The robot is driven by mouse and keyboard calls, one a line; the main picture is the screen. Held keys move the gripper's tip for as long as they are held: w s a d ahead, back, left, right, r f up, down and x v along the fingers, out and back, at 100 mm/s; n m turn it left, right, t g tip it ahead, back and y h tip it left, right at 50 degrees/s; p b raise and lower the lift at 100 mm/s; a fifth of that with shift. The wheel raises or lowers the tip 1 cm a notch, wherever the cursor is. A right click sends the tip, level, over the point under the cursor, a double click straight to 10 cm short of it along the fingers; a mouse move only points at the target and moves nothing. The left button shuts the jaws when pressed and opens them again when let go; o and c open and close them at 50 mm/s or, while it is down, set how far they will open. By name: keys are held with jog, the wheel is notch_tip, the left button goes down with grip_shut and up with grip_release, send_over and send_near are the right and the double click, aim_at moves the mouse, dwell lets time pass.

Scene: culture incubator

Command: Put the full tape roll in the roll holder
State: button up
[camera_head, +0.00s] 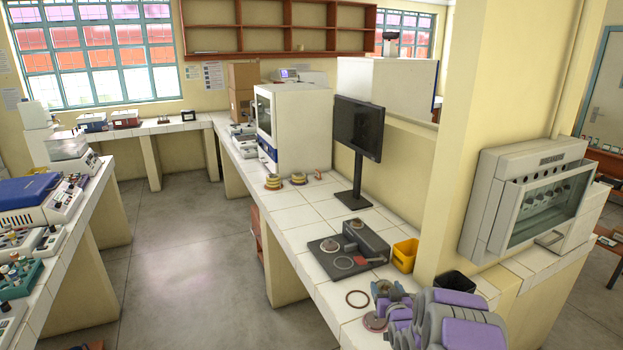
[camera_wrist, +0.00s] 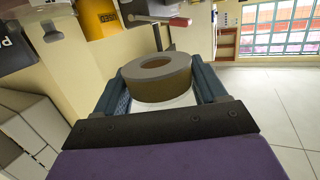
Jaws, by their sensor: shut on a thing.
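In the wrist view, a tan-brown tape roll (camera_wrist: 152,90) with a wide centre hole sits between the two blue-grey fingers of my gripper (camera_wrist: 160,82). The fingers are shut on its sides, and its hole faces up. In the head view, my gripper (camera_head: 390,292) is over the near end of the counter, in front of a dark grey device (camera_head: 368,240) with a flat base and round parts. I cannot tell for sure whether this device is the roll holder. The held roll is hard to make out in the head view.
A dark ring (camera_head: 357,299) lies on the white counter (camera_head: 320,288) between my gripper and the device. A yellow bin (camera_head: 405,255) stands right of the device, and a monitor (camera_head: 359,130) behind it. Several small rolls (camera_head: 273,182) stand farther back. A wall pillar is at right.

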jog(key=s+a+r, duration=0.8)
jog(key=s+a, duration=0.3)
jog(key=a, duration=0.2)
jog(key=shift+a+r, duration=0.25)
jog(key=shift+r, duration=0.15)
